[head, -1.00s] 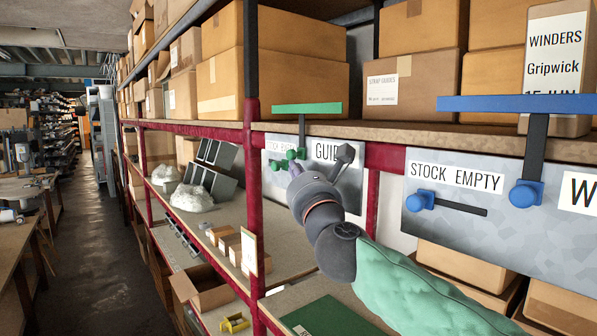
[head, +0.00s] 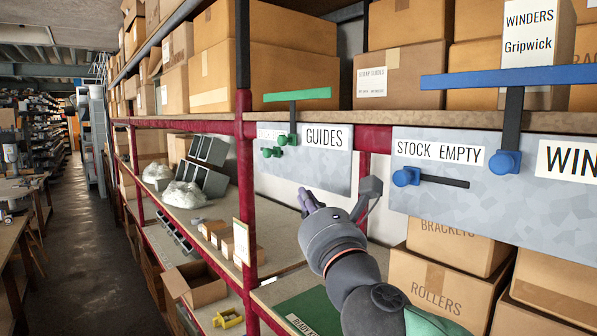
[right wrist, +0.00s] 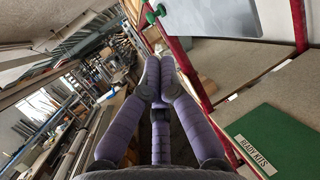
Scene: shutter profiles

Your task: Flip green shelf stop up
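The green shelf stop (head: 297,95) is a flat green bar on a dark upright post, in front of the boxes and above the shelf edge. Its post runs down to a green knob (head: 282,140) on the grey plate marked GUIDES. A second green knob (head: 268,153) sits lower left on that plate; it also shows in the right wrist view (right wrist: 151,18). My right gripper (head: 308,203) is below the plate, apart from the stop and knobs. In the right wrist view its purple fingers (right wrist: 155,80) converge with nothing visible between them. My left gripper is out of view.
A blue shelf stop (head: 520,77) with blue knobs is to the right on a STOCK EMPTY plate (head: 465,185). Cartons fill the upper shelf. A green READY KITS mat (right wrist: 262,138) lies on the lower shelf. The aisle (head: 85,240) at left is clear.

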